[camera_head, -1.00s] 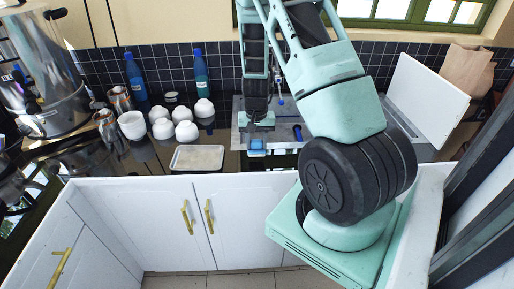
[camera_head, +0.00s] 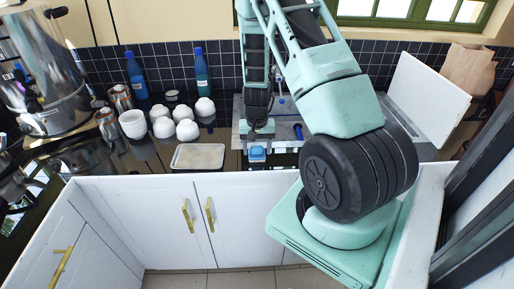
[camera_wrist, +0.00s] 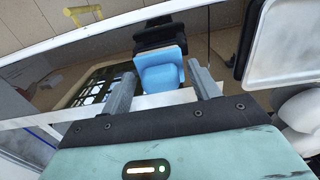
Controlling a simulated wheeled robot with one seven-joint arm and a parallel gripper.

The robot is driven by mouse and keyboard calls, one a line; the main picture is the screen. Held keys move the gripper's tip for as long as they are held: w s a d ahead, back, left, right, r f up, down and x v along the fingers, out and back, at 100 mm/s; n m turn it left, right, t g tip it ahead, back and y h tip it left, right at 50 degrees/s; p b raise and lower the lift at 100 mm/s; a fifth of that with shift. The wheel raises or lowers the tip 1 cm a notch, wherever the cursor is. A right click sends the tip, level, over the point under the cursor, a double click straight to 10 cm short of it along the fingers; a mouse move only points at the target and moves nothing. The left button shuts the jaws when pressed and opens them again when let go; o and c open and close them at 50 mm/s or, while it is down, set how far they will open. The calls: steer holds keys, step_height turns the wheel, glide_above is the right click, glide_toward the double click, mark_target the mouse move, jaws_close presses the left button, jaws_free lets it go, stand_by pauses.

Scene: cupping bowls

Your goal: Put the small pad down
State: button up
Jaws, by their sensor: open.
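The small pad is a light blue block (camera_head: 257,154) at the front edge of the sink area in the head view. In the wrist view the blue pad (camera_wrist: 162,72) has a black part behind it. My gripper (camera_head: 258,137) is just above and behind the pad in the head view. In the wrist view its two grey fingers (camera_wrist: 165,88) are spread apart, with the pad between and beyond their tips. No finger visibly presses on the pad. Its underside is hidden, so I cannot tell exactly what it rests on.
A metal sink (camera_head: 238,128) surrounds the spot. To the left are a pale tray (camera_head: 198,157), several white bowls (camera_head: 187,130), metal cups and two blue bottles. A white panel (camera_head: 428,95) stands to the right. The counter's front edge is close.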

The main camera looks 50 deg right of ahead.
mark_target(257, 147)
step_height(257, 147, up, 12)
steer(key=b, duration=0.2)
steer(key=a+r+n+y, duration=0.1)
steer(key=a+r+n, duration=0.25)
steer(key=a, duration=0.95)
steer(key=a+r+n, duration=0.3)
steer(key=a+n, duration=0.2)
steer(key=a, duration=0.8)
steer(key=s+a+r+n+b, duration=0.1)
steer(key=s+a+r+n, duration=0.1)
steer(key=s+a+n, duration=0.7)
steer(key=s+a, duration=0.5)
steer(key=s, duration=0.3)
steer(key=shift+a, duration=0.25)
steer(key=shift+o, duration=0.3)
